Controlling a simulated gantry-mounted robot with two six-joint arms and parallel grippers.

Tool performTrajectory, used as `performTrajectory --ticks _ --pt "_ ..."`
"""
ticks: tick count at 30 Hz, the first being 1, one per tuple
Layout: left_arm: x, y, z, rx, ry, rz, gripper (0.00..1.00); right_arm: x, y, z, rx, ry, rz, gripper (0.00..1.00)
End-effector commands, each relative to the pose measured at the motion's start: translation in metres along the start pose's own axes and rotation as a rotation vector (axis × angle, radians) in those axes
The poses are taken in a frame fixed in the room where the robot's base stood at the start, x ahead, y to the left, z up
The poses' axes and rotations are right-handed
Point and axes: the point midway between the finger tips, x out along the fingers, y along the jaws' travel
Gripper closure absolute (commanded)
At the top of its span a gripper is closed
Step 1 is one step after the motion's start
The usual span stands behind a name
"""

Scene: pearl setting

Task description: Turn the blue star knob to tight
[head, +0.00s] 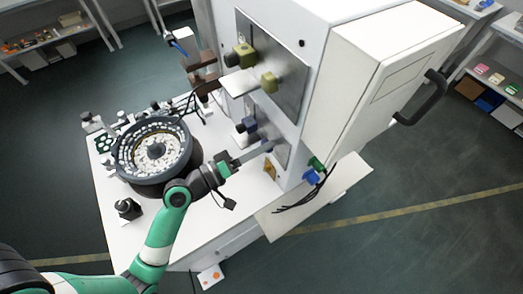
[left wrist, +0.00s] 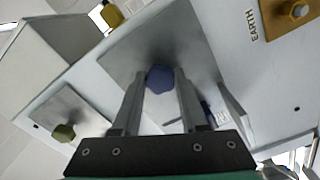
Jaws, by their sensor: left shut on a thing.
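The blue star knob (left wrist: 159,78) sits on a grey metal plate (left wrist: 185,42) on the white machine. In the left wrist view it lies between the two fingertips of my left gripper (left wrist: 157,88), which are closed on its sides. In the head view my left gripper (head: 262,149) reaches right to the machine's lower face, and its fingers largely hide the knob there. Any tight marking is not readable. My right gripper is not in view.
Olive knobs (head: 243,55) (head: 269,82) stick out above, and a dark blue knob (head: 246,127) is close above my gripper. A brass earth plate (left wrist: 291,14) is nearby. A round bowl feeder (head: 152,153) stands left on the white table. Cables (head: 300,198) hang at the right.

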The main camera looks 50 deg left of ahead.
Motion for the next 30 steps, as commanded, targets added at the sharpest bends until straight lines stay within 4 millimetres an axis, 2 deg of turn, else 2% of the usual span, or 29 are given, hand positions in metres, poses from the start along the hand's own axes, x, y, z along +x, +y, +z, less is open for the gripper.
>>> performTrajectory --ticks 9,26,27,30 --pt "0.0000 -0.0018 0.0009 0.140 -0.001 -0.002 1.00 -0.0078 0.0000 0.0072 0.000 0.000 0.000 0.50" --pt "0.0000 -0.0010 0.0005 0.172 -0.002 -0.002 1.00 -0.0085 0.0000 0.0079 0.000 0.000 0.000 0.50" --pt "0.0000 -0.0010 0.0005 0.172 -0.002 -0.002 0.52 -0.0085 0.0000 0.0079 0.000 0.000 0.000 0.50" --pt "0.0000 -0.0009 0.0004 0.171 -0.001 -0.002 0.34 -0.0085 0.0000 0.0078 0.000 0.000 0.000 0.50"
